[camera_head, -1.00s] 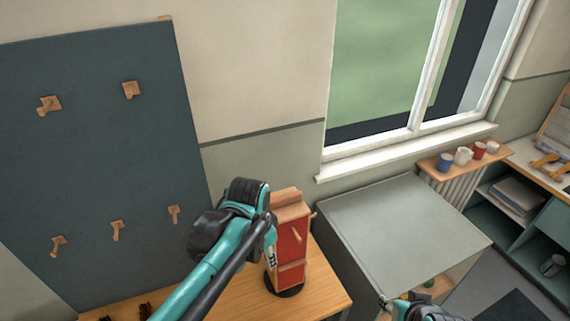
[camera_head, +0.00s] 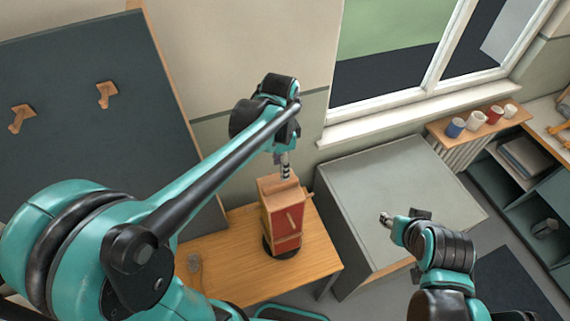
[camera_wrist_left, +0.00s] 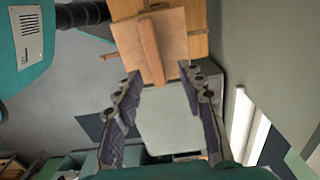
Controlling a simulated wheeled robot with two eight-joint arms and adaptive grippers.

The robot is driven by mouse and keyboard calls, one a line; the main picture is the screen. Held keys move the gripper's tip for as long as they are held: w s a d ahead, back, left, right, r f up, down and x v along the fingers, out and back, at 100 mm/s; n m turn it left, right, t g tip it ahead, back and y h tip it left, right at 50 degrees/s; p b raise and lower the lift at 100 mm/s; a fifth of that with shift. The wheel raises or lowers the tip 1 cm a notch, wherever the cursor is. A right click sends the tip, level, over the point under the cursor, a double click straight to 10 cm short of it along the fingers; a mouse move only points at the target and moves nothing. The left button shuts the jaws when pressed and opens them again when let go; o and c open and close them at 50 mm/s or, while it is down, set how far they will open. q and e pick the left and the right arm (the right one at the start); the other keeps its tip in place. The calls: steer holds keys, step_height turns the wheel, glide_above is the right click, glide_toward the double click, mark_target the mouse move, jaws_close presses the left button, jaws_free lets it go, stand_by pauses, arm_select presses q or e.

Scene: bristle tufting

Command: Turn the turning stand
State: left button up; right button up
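The turning stand (camera_head: 281,222) is an upright red box with wooden edges and a wooden top, on a black round base on the wooden table. A small peg sticks out of its red face. My left gripper (camera_head: 284,166) is above the top of the stand, pointing down. In the left wrist view the two fingers of the left gripper (camera_wrist_left: 160,76) are spread apart, with the wooden ridge on the stand's top (camera_wrist_left: 178,30) between and just beyond the tips. I cannot tell if they touch it. My right gripper (camera_head: 386,219) is in front of the grey cabinet, its finger opening too small to judge.
The wooden table (camera_head: 225,255) has free room left of the stand. A grey-topped cabinet (camera_head: 395,190) stands close on the right. A dark pegboard (camera_head: 70,130) with wooden hooks is at the left. Several cups stand on a shelf (camera_head: 470,128) under the window.

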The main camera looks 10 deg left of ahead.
mark_target(280, 183)
arm_select(q)
steer(key=s+f, duration=0.2)
steer(key=f, duration=0.1)
steer(key=shift+f, duration=0.1)
steer(key=f, duration=0.2)
steer(key=w+f, duration=0.1)
steer(key=f, duration=0.1)
steer(key=shift+w, duration=0.1)
steer(key=shift+s+r, duration=0.1)
steer(key=shift+s, duration=0.25)
steer(key=shift+w, duration=0.15)
jaws_close()
arm_select(e)
steer(key=shift+s+r, duration=0.3)
steer(key=shift+s, duration=0.3)
